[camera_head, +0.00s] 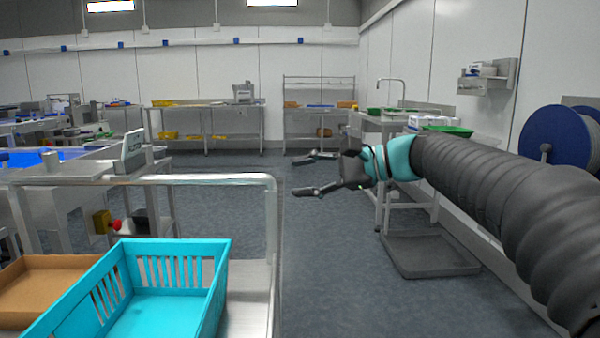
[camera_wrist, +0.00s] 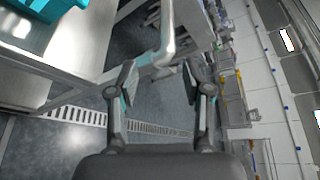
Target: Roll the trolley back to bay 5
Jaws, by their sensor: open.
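The trolley is the steel frame at lower left, with a tubular handle (camera_head: 225,179) across its far end and a bent corner at its right. It carries a cyan slotted crate (camera_head: 217,285) and a brown tray (camera_head: 20,318). My gripper (camera_head: 296,177) is open and empty, just right of the handle corner in the head view. In the wrist view the handle tube (camera_wrist: 166,38) shows ahead of and between the open fingertips (camera_wrist: 158,70). I see a gap to the tube in the head view. No bay 5 marking is legible.
A bench with a scale (camera_head: 133,152) stands beyond the trolley. A steel table (camera_head: 398,122) with green trays stands at the right wall, with a grey low platform (camera_head: 428,254) before it. Grey floor (camera_head: 325,270) is clear between trolley and platform. A drain grate (camera_wrist: 155,128) crosses the floor.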

